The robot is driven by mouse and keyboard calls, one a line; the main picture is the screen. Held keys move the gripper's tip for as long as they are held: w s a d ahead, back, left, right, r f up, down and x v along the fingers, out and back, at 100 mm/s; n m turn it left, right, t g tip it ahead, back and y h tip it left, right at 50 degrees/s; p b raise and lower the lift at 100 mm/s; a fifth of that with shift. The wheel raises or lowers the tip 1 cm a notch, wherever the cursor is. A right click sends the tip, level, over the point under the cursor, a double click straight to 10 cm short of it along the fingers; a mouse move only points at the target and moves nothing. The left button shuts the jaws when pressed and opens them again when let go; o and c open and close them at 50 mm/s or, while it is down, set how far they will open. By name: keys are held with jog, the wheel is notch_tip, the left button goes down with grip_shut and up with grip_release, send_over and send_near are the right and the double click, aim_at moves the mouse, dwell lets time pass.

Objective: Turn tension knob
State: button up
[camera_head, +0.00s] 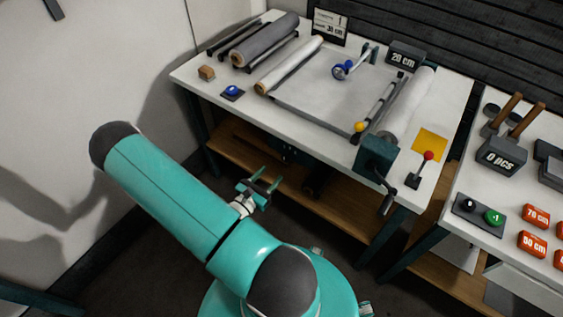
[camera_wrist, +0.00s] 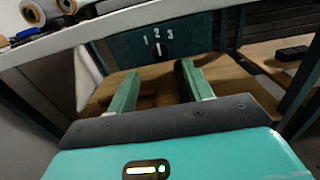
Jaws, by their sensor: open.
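The tension knob (camera_wrist: 162,49) is a small dark knob on a dark green panel (camera_wrist: 190,40) under the table top, in the wrist view. The numbers 1, 2 and 3 are printed above it. The knob looks roughly upright below the 2, but its exact setting is too small to read. My gripper (camera_wrist: 158,75) is open and empty, with its two green fingers pointing toward the panel, one on each side of the knob in the picture and apart from it. In the head view my gripper (camera_head: 265,179) is in front of the table, below its front edge; the knob cannot be made out there.
The white table top (camera_head: 225,113) overhangs the panel. A wooden shelf (camera_head: 240,150) runs below. A crank (camera_head: 388,197) hangs at the table's right front. A blue button (camera_head: 232,91) and rolls lie on top. A second table stands right.

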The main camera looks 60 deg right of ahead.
aim_at(284, 159)
jog(key=d, duration=0.5)
jog(key=s+d, duration=0.1)
jog(key=d, duration=0.1)
jog(key=shift+d, duration=0.25)
jog(key=c, duration=0.9)
